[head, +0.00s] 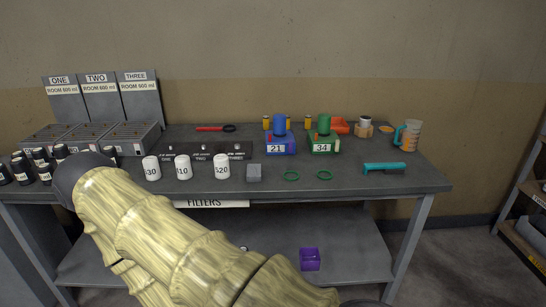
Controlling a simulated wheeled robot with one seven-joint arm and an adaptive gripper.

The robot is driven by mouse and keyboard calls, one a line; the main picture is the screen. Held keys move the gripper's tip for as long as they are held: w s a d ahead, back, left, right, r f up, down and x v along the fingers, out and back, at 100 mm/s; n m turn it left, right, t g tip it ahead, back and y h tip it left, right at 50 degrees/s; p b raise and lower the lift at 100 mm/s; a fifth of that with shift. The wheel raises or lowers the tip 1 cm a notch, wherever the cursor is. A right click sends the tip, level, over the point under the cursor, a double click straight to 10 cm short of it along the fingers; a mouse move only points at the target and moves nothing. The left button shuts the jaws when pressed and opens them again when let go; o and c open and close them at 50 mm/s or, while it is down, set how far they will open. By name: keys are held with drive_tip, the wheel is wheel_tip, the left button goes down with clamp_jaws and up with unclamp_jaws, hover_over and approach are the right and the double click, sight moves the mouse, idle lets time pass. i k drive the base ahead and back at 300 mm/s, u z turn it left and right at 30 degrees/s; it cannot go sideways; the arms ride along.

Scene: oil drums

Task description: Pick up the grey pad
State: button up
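My arm, in a pale yellow sleeve, crosses the lower left in front of the bench. I cannot make out my gripper or its fingers in this view.
More white canisters (183,167) stand left of the pad. Behind are a black strip (207,150), a blue device marked 21 (280,146) and a green one marked 34 (324,146). At right are a teal-handled tool (384,168) and a jug (409,136). A purple bin (310,259) sits below.

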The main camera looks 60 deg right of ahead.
sight(254, 171)
drive_tip(key=z, duration=1.25)
